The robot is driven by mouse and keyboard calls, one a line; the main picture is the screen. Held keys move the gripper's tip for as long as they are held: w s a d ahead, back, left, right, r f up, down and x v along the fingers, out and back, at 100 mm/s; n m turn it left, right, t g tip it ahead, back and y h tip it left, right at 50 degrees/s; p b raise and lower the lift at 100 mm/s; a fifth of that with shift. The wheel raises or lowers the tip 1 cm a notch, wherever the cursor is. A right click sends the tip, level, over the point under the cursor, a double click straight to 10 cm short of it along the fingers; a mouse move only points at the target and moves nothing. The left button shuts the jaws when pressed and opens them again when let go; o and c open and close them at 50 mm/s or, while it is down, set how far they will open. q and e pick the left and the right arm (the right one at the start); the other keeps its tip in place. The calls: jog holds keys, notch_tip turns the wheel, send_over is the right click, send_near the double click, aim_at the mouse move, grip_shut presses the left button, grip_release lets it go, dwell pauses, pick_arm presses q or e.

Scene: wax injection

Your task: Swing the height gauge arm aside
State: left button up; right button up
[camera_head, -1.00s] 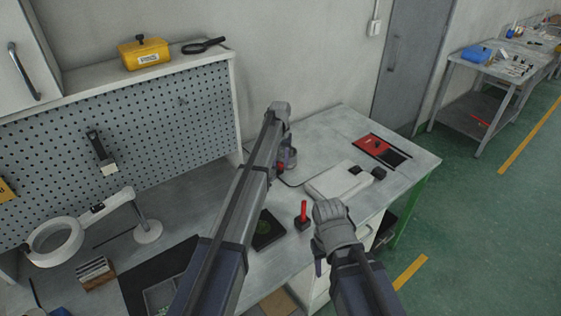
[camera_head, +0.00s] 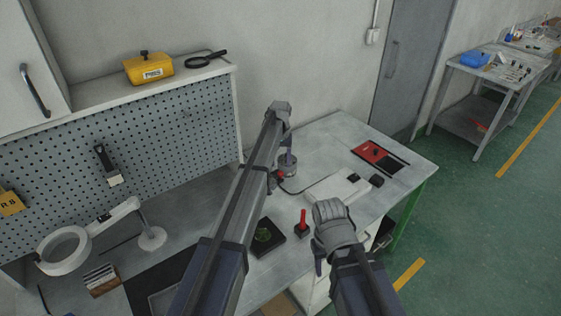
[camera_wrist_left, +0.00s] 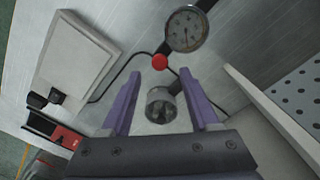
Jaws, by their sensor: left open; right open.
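The height gauge shows in the left wrist view as a round dial (camera_wrist_left: 187,29) on a dark arm with a red ball knob (camera_wrist_left: 159,62). A short metal cylinder (camera_wrist_left: 161,105) stands below the knob in that picture. My left gripper (camera_wrist_left: 160,79) is open, its two purple fingers on either side of the knob and cylinder in the picture; no contact shows. In the head view my left arm covers much of the gauge; a metal cylinder (camera_head: 288,164) shows beside it. My right gripper (camera_head: 317,260) is open and empty near the bench's front edge, its fingers partly hidden.
A pale box (camera_head: 328,190) with a cable and a red-and-black tray (camera_head: 370,150) lie on the bench. A red-handled stamp-like tool (camera_head: 303,222) and a dark square pad (camera_head: 264,238) are nearer. A pegboard (camera_wrist_left: 295,90) stands close on the right in the wrist view.

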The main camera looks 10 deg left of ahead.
pick_arm(q)
jog(key=shift+r+p, duration=1)
jog(key=shift+r, duration=0.55)
pick_arm(e)
notch_tip(320, 180, up, 3)
pick_arm(q)
jog(key=shift+f, duration=0.1)
jog(key=s+d+f+m+b, duration=0.1)
jog(key=s+d, duration=0.1)
jog(key=s, duration=1.2)
jog(key=s+d+f+m+b, duration=0.1)
jog(key=s+d+b, duration=0.1)
jog(key=s, duration=1.2)
jog(key=s+d+f+m+y+b, duration=0.1)
jog(key=s+d+f+m, duration=0.1)
jog(key=s, duration=1.2)
jog(key=shift+s+d, duration=0.15)
jog(key=shift+d, duration=0.4)
pick_arm(e)
notch_tip(320, 180, down, 4)
jog(key=shift+f, duration=0.1)
